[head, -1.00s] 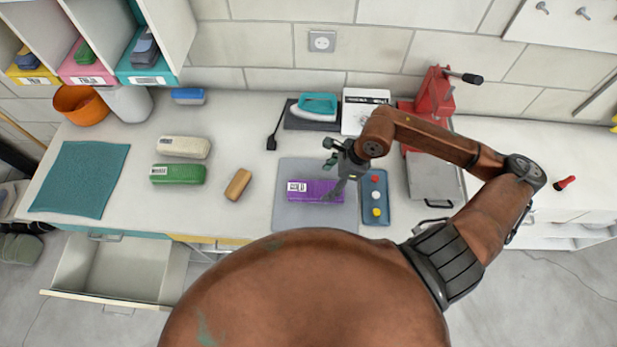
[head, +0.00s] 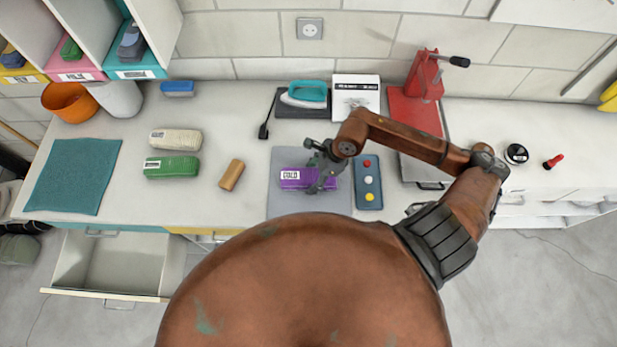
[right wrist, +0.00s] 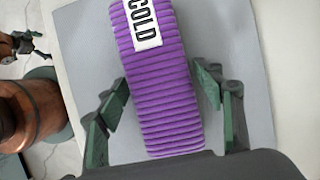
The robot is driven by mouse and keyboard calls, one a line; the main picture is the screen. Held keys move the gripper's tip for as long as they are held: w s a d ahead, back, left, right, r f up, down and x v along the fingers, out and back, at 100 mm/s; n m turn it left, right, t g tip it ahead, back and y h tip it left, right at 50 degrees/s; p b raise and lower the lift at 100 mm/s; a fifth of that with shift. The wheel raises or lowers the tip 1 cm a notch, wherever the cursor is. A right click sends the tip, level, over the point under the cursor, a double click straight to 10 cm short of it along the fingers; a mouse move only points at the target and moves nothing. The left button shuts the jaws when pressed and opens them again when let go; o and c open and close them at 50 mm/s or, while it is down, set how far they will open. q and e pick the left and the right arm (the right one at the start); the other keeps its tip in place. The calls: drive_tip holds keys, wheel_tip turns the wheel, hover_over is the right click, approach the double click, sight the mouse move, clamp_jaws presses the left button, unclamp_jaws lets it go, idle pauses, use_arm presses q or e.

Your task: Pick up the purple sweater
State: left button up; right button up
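The purple sweater (head: 293,180) is a folded, ribbed bundle with a white "COLD" label. It lies on a grey mat (head: 285,207) on the table. It also shows in the right wrist view (right wrist: 160,85), running up the picture with its label at the top. My right gripper (head: 322,181) is at the right part of the sweater. In the right wrist view the right gripper (right wrist: 165,108) is open, one finger on each side of the sweater, with a gap visible on both sides. My left gripper is not in view in the head view.
A blue panel with red, white and yellow buttons (head: 369,182) stands right of the mat. A brown block (head: 231,175), a green bundle (head: 172,166) and a cream bundle (head: 175,140) lie to the left. An iron (head: 304,95) and a red press (head: 424,80) stand behind.

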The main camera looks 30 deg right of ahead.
drive_tip(key=c, duration=1.3)
drive_tip(key=shift+r, duration=0.1)
